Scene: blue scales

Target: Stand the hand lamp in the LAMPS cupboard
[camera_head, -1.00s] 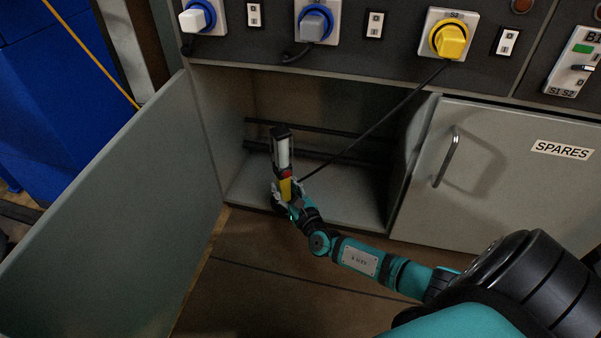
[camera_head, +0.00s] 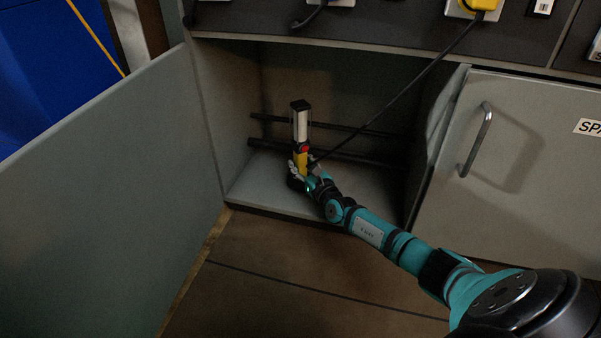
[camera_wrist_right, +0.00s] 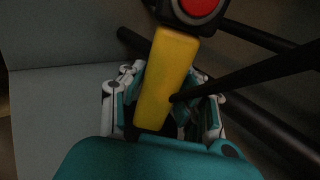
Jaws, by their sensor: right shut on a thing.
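The hand lamp (camera_head: 300,128) stands upright in the head view, with a white light panel, a black top and a yellow handle. My right gripper (camera_head: 299,172) is shut on the yellow handle, low on the lamp, inside the open cupboard (camera_head: 246,190). In the right wrist view the yellow handle (camera_wrist_right: 166,80) is between the fingers of my right gripper (camera_wrist_right: 165,105), with a red button above it. I cannot tell whether the lamp's base touches the cupboard floor. The LAMPS label is not in view. My left gripper is not in view.
The open door (camera_head: 110,190) stands to the left. Dark rails (camera_head: 350,130) run along the cupboard's back. A black cable (camera_head: 400,95) runs from the lamp up to the yellow plug (camera_head: 481,5). The SPARES door (camera_head: 530,180) is shut at right. The cupboard floor right of my gripper is clear.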

